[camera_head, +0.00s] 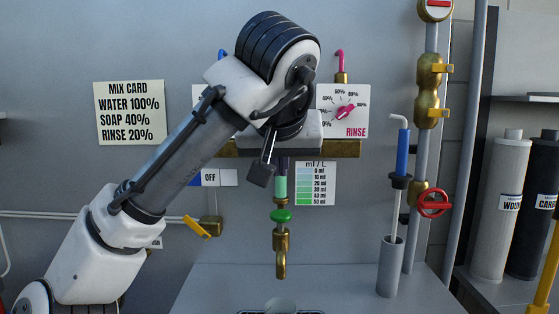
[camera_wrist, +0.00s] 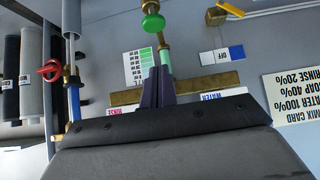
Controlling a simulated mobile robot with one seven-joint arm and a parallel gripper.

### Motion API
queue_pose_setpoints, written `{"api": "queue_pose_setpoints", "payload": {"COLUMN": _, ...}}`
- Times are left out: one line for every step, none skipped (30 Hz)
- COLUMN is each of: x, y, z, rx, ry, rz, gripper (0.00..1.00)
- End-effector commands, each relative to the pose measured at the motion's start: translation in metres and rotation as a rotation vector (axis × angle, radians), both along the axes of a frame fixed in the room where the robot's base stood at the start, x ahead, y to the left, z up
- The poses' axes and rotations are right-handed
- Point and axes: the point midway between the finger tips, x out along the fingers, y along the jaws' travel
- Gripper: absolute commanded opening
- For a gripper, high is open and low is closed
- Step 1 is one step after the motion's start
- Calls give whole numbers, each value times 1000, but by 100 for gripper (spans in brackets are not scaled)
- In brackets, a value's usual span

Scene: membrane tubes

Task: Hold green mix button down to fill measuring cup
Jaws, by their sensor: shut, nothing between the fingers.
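The green mix button (camera_head: 280,215) is a round green knob on the brass spout pipe, below the green tube (camera_head: 280,187). It also shows near the top of the wrist view (camera_wrist: 153,22). My gripper (camera_wrist: 158,70) is shut and empty, its dark purple fingers pointing towards the pipe in the wrist view. In the head view my arm hides most of it. The fingers appear apart from the button. A pale rounded thing, possibly the measuring cup (camera_head: 281,304), is cut off at the bottom edge below the brass spout (camera_head: 281,267); its filling cannot be seen.
The mix card (camera_head: 129,112) reads water 100%, soap 40%, rinse 20%. The rinse dial (camera_head: 344,112) is behind my arm to the right.

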Motion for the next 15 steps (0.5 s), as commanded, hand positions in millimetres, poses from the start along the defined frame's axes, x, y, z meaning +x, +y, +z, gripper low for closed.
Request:
{"api": "queue_pose_setpoints", "payload": {"x": 9, "y": -1, "z": -9, "rx": -2, "ry": 4, "rz": -5, "gripper": 0}}
{"api": "queue_pose_setpoints", "payload": {"x": 13, "y": -1, "z": -13, "rx": -3, "ry": 4, "rz": -3, "gripper": 0}}
{"api": "queue_pose_setpoints", "payload": {"x": 20, "y": 0, "z": -19, "rx": -2, "ry": 4, "rz": -2, "gripper": 0}}
{"api": "queue_pose_setpoints", "payload": {"x": 24, "y": 0, "z": -24, "rx": -1, "ry": 4, "rz": -1, "gripper": 0}}
{"api": "queue_pose_setpoints", "payload": {"x": 28, "y": 0, "z": -28, "rx": -1, "ry": 4, "rz": -1, "gripper": 0}}
{"api": "queue_pose_setpoints", "payload": {"x": 34, "y": 0, "z": -34, "rx": 1, "ry": 3, "rz": 1, "gripper": 0}}
{"api": "queue_pose_setpoints", "payload": {"x": 39, "y": 0, "z": -37, "rx": 1, "ry": 2, "rz": 1, "gripper": 0}}
{"api": "queue_pose_setpoints", "payload": {"x": 43, "y": 0, "z": -42, "rx": 1, "ry": 2, "rz": 1, "gripper": 0}}
{"api": "queue_pose_setpoints", "payload": {"x": 43, "y": 1, "z": -49, "rx": 2, "ry": 1, "rz": 1, "gripper": 0}}
{"api": "queue_pose_setpoints", "payload": {"x": 42, "y": 0, "z": -54, "rx": 2, "ry": 0, "rz": -1, "gripper": 0}}
{"api": "queue_pose_setpoints", "payload": {"x": 42, "y": 0, "z": -59, "rx": 2, "ry": 1, "rz": 1, "gripper": 0}}
{"api": "queue_pose_setpoints", "payload": {"x": 42, "y": 0, "z": -64, "rx": 1, "ry": 1, "rz": 0, "gripper": 0}}
{"api": "queue_pose_setpoints", "payload": {"x": 42, "y": 0, "z": -67, "rx": 1, "ry": 0, "rz": 0, "gripper": 0}}
{"api": "queue_pose_setpoints", "payload": {"x": 42, "y": 0, "z": -71, "rx": 1, "ry": 0, "rz": -1, "gripper": 0}}
{"api": "queue_pose_setpoints", "payload": {"x": 42, "y": 0, "z": -74, "rx": 1, "ry": 1, "rz": -1, "gripper": 0}}
